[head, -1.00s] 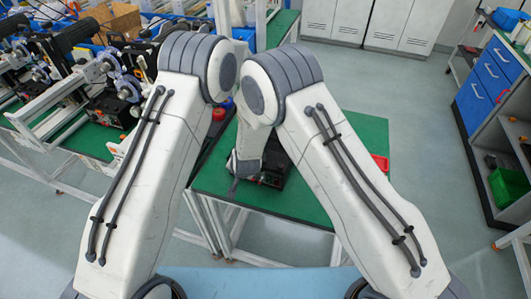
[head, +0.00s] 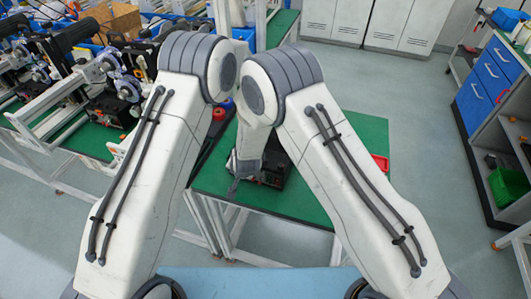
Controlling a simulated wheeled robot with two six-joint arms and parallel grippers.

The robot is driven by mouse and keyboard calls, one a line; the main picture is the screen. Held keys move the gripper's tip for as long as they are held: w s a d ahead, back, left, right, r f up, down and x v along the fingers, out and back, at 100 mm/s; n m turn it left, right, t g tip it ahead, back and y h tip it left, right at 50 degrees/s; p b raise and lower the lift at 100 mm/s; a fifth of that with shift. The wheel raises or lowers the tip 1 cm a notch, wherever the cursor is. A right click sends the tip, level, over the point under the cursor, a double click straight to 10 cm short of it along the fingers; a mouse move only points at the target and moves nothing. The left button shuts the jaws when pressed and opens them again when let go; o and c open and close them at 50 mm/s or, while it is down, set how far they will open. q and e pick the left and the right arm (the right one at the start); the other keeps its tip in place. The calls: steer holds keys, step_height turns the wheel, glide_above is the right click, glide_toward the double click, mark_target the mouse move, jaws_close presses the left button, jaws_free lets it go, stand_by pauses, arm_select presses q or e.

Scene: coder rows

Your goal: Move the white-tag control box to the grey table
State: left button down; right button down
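A black boxy device (head: 272,172) sits on a green-topped table (head: 300,203) in the middle of the head view. It is mostly hidden behind my arms, and I cannot see a white tag on it. My two arms rise from the bottom and meet near the top middle. A forearm hangs down beside the black device, and a dark gripper part (head: 238,182) shows at its lower end, at the device's left side. I cannot tell whether it touches the device or which arm it belongs to. The fingers of both grippers are not clearly visible. No clearly grey table shows.
A red tray (head: 380,162) lies at the green table's right edge. A bench with several machines (head: 100,90) stands at the left. A blue-drawer cabinet (head: 490,75) with a green bin (head: 507,186) stands at the right. White cabinets (head: 370,20) line the back. Floor is free at right.

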stand_by(0.6)
arm_select(q)
steer(key=shift+w+r, duration=0.1)
steer(key=shift+r, duration=0.2)
arm_select(e)
steer(key=shift+w+r, duration=0.1)
steer(key=shift+r, duration=0.2)
